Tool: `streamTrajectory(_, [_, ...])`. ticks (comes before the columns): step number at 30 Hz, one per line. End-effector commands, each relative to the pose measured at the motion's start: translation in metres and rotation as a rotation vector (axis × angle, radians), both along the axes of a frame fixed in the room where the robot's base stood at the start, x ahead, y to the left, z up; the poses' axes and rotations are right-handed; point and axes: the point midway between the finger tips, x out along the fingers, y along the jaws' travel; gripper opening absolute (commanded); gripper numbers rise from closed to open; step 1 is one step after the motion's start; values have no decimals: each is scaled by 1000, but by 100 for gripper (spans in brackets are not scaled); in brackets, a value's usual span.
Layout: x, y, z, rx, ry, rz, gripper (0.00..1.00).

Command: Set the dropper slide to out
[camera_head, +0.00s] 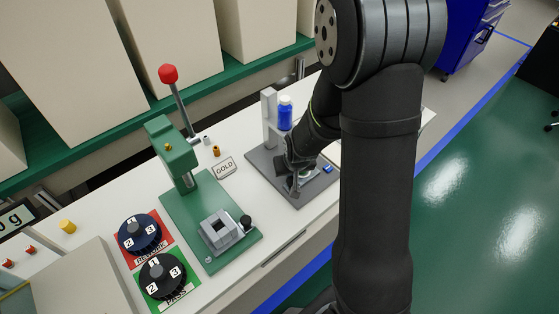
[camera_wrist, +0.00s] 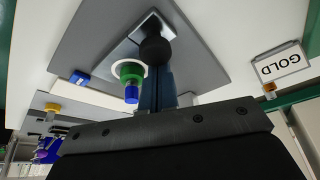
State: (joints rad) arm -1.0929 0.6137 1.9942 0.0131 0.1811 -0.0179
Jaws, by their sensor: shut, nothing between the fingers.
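The dropper station has a grey base plate (camera_head: 262,172) with an upright pale post (camera_head: 269,103) and a blue bottle (camera_head: 285,114). In the wrist view, a black ball knob (camera_wrist: 154,50) sits on a pale slide strip (camera_wrist: 149,24) on the grey plate (camera_wrist: 90,35). Beside it is a round white ring with a green and blue nozzle-like part (camera_wrist: 130,78). My gripper (camera_wrist: 157,76) is shut and empty, its fingertips at the knob; I cannot tell whether they touch. In the head view my gripper (camera_head: 294,178) is over the plate and hides the slide.
A small blue block (camera_head: 327,169) is on the plate's right side. A GOLD sign (camera_head: 225,167), a green press (camera_head: 172,150) with a red-knobbed lever (camera_head: 168,74), and two numbered dials (camera_head: 140,233) stand to the left. Large beige boxes line the green shelf behind.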

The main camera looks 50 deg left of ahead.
Motion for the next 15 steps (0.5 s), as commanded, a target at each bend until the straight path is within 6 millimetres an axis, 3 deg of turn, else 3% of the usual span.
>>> streamTrajectory(1, [0, -13, 0, -4, 3, -3, 0])
streamTrajectory(6, [-1, -31, -1, -4, 1, -1, 0])
streamTrajectory(15, [-2, -35, -2, -8, 4, 0, 0])
